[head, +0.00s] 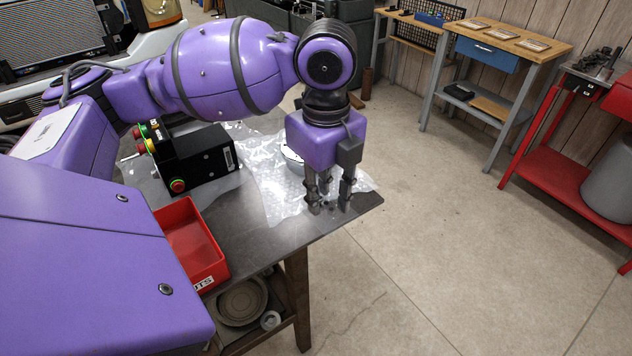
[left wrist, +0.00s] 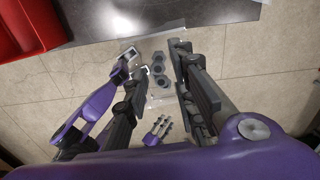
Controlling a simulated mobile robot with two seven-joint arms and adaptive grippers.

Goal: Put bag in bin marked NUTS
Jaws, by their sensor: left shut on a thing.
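My left gripper (head: 328,205) points down near the right front corner of the grey table. In the left wrist view its fingers (left wrist: 163,70) are shut on a clear bag (left wrist: 158,94) holding several dark hex nuts. The bag hangs between the fingers with floor tiles behind it; in the head view it is hard to make out. The red bin (head: 190,243) stands open at the table's left front, left of the gripper. Its front label is partly hidden by my body, and only the last letters of NUTS show. A red bin also shows in the left wrist view (left wrist: 45,22).
A black control box (head: 196,160) with coloured buttons stands behind the bin. Clear plastic wrap (head: 280,190) covers part of the grey table (head: 258,238), with a round object partly hidden behind the gripper. The tabletop between bin and gripper is mostly clear. Floor lies to the right.

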